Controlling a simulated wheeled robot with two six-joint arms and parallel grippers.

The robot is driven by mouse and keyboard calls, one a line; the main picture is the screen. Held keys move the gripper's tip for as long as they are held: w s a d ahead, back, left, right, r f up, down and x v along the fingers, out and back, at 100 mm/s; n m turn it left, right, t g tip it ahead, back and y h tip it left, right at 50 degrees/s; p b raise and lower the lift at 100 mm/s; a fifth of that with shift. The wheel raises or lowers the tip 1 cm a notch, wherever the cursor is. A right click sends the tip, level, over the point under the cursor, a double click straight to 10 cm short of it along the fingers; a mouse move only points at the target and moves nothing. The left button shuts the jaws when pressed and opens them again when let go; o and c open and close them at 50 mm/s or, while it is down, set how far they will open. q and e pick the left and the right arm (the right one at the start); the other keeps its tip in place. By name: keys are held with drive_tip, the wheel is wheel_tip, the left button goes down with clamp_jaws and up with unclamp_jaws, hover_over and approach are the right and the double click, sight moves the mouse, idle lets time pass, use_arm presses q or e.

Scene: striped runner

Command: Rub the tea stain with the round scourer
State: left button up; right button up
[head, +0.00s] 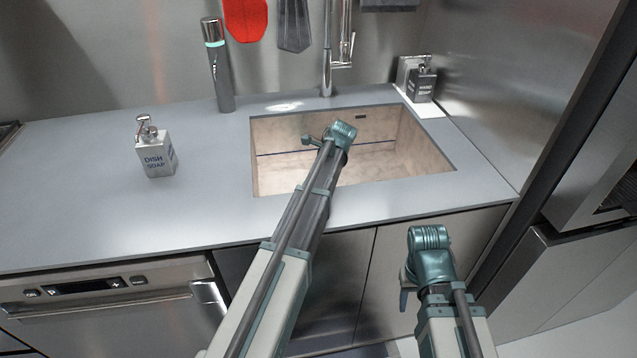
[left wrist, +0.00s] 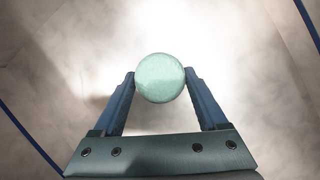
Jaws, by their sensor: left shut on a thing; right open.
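The round scourer (left wrist: 160,76), a pale green disc, is held between the two blue fingers of my left gripper (left wrist: 160,84) in the left wrist view. In the head view my left arm reaches over the sink (head: 275,170), with its wrist above the basin; the scourer is hidden there. The basin has a mottled beige surface with a thin blue line. I cannot make out a distinct tea stain; a bright glare covers the surface behind the scourer. My right gripper (head: 405,290) is open and empty, low in front of the cabinet doors.
A dish soap bottle (head: 155,150) stands on the grey counter (head: 80,195) left of the sink. A dark cylinder (head: 218,70) and a tap (head: 328,60) stand behind it. A hand soap bottle (head: 423,82) is at the back right. The counter's left front is clear.

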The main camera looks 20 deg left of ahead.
use_arm(q)
drive_tip(key=shift+s+a+f, duration=0.1)
drive_tip(key=shift+s+a, duration=0.35)
drive_tip(key=shift+a, duration=0.25)
drive_tip(key=shift+s+a, duration=0.45)
drive_tip(key=shift+a, duration=0.2)
drive_tip(key=shift+s+a, duration=0.1)
drive_tip(key=shift+a, duration=0.1)
drive_tip(key=shift+s+a, duration=0.5)
drive_tip(key=shift+a, duration=0.3)
drive_tip(key=shift+s+a, duration=0.45)
drive_tip(key=shift+a, duration=0.35)
drive_tip(key=shift+a, duration=0.1)
drive_tip(key=shift+s+a, duration=0.5)
drive_tip(key=shift+a, duration=0.2)
drive_tip(key=shift+s+a, duration=0.5)
drive_tip(key=shift+a, duration=0.2)
